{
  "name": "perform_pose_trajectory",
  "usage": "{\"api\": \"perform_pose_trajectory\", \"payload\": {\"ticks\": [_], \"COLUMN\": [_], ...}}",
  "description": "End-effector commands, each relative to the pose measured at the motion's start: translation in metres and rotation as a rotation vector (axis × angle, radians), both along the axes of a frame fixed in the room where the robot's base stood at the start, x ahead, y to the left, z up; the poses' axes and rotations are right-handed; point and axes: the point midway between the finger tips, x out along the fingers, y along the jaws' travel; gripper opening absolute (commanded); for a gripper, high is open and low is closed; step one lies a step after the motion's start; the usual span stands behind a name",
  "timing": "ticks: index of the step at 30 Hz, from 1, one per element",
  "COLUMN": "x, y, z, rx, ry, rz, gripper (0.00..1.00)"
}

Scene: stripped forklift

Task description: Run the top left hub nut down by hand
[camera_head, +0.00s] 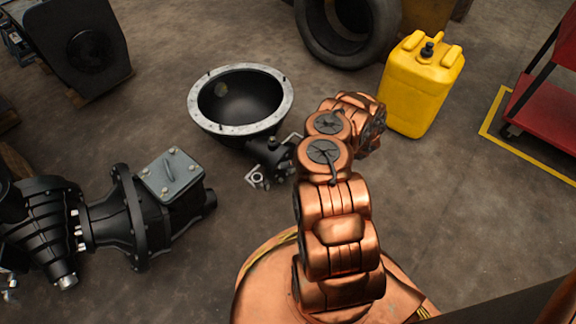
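No hub nut can be made out for certain. At left lies a black ribbed housing (42,222) joined to a flanged black casing (130,220). Pale studs or nuts show at the joint between them, too small to tell apart. My copper arm rises from the bottom middle and bends at its upper joints. A black part with silvery pieces (277,156) shows just left of the arm, close to the bowl-shaped housing (203,117). It may be my gripper, but I cannot tell whether it is open or shut. My arm's upper joints partly block the view there.
A yellow canister (420,88) stands right of the arm, with a dark tyre (318,40) behind it. A red cart (545,105) is at far right beside yellow floor tape. A large black unit (82,45) is at upper left. Bare floor lies between these things.

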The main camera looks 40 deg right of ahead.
Motion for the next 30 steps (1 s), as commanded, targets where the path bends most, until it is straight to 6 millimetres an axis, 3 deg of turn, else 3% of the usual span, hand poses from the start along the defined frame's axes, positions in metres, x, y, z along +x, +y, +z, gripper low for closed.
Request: {"api": "perform_pose_trajectory", "payload": {"ticks": [1, 9, 30], "x": [0.001, 0.0, -0.005], "y": [0.009, 0.009, -0.002], "z": [0.002, 0.001, 0.005], "rx": [0.013, 0.014, 0.008], "ry": [-0.001, -0.001, -0.003], "rz": [0.018, 0.018, 0.007], "gripper": [0.18, 0.44, 0.44]}}
